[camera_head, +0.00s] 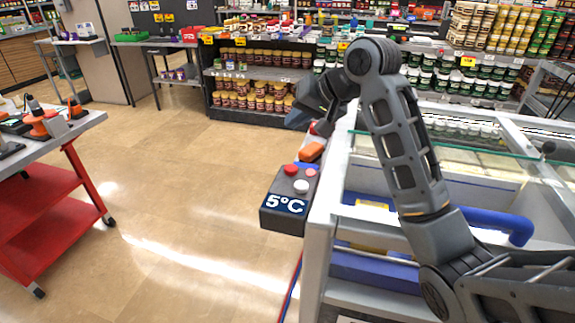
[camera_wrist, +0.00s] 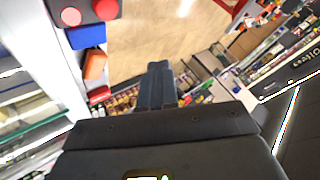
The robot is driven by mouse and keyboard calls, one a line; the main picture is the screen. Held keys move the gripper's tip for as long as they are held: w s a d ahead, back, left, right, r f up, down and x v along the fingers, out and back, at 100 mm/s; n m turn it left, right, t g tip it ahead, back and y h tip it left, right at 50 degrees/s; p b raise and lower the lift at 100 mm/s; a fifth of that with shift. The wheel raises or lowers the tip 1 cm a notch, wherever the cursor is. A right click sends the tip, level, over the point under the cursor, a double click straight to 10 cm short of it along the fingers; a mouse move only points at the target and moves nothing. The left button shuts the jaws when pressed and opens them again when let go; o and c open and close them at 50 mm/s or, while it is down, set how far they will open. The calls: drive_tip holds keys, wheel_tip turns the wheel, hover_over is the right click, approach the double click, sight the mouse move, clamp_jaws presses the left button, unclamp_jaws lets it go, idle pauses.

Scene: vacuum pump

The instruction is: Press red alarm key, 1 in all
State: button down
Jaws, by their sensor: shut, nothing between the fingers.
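A dark control box (camera_head: 268,220) with a "5°C" display sits at the left edge of the freezer case. On its top are a red key (camera_head: 291,169), a pinkish-red key (camera_head: 311,172) and a white key (camera_head: 301,186). I cannot tell from labels which is the alarm key. In the wrist view a red key (camera_wrist: 105,9) and a pink key (camera_wrist: 71,16) show at the top left, partly cut off. My gripper (camera_head: 297,119) is shut and empty, beyond and above the box, apart from the keys. Its closed fingers show in the wrist view (camera_wrist: 158,68).
An orange item (camera_head: 311,151) and a blue item lie behind the box along the case edge. The freezer case (camera_head: 335,200) with blue pipes stands right. A red cart (camera_head: 50,205) with tools is left. Stocked shelves line the back. The floor (camera_head: 180,190) between is clear.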

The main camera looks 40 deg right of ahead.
drive_tip(key=b, duration=0.3)
hover_over(295, 169)
wheel_tip(295, 169, down, 7)
drive_tip(key=shift+d+r, duration=0.1)
drive_tip(key=shift+f, duration=1.05)
drive_tip(key=shift+f, duration=0.15)
idle(1.3)
drive_tip(key=shift+f, duration=0.25)
drive_tip(key=shift+f, duration=0.45)
idle(0.7)
idle(0.3)
drive_tip(key=shift+r+p, duration=0.9)
drive_tip(key=shift+p, duration=0.05)
